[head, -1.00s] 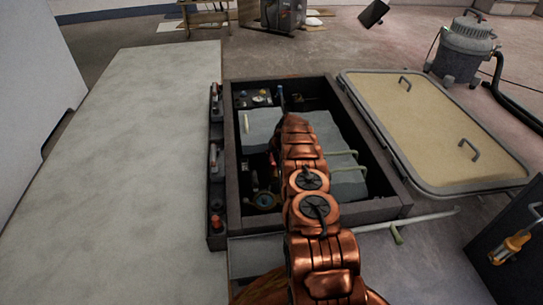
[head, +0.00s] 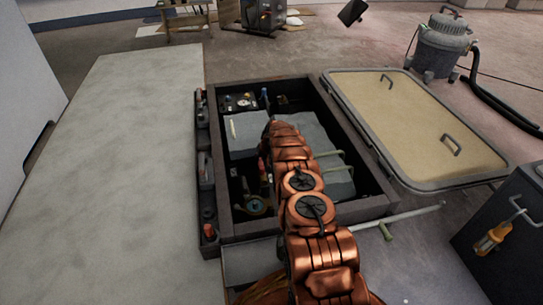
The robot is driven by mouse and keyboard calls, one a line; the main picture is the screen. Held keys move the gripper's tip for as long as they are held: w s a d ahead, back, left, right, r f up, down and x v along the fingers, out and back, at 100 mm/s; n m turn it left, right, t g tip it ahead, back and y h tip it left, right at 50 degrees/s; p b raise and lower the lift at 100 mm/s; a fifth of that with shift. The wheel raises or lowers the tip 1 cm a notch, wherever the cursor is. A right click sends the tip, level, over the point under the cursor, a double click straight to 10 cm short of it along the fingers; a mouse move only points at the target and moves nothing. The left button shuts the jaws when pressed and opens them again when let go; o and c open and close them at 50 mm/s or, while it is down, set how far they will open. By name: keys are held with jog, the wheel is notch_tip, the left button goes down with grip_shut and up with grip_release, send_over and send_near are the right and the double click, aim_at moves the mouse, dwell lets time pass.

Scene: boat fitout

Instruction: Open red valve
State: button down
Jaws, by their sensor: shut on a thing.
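My copper-coloured arm reaches from the bottom of the head view over the open dark hatch box (head: 225,229). My gripper is hidden behind the arm's far links, so its jaws and anything in them do not show. A small red part (head: 262,166) shows just left of the arm inside the box. It may be the red valve, but it is too small and too covered to tell its shape or how it is turned.
Grey blocks (head: 245,130) fill part of the box. A narrow rail with fittings (head: 205,170) runs along its left side, beside a pale flat panel (head: 120,180). A beige hatch lid (head: 420,125) lies to the right. A vacuum cleaner (head: 440,45) and a dark case (head: 510,220) stand further right.

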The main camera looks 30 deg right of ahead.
jog(key=shift+d, duration=0.1)
jog(key=c, duration=1)
grip_release()
jog(key=shift+v, duration=6)
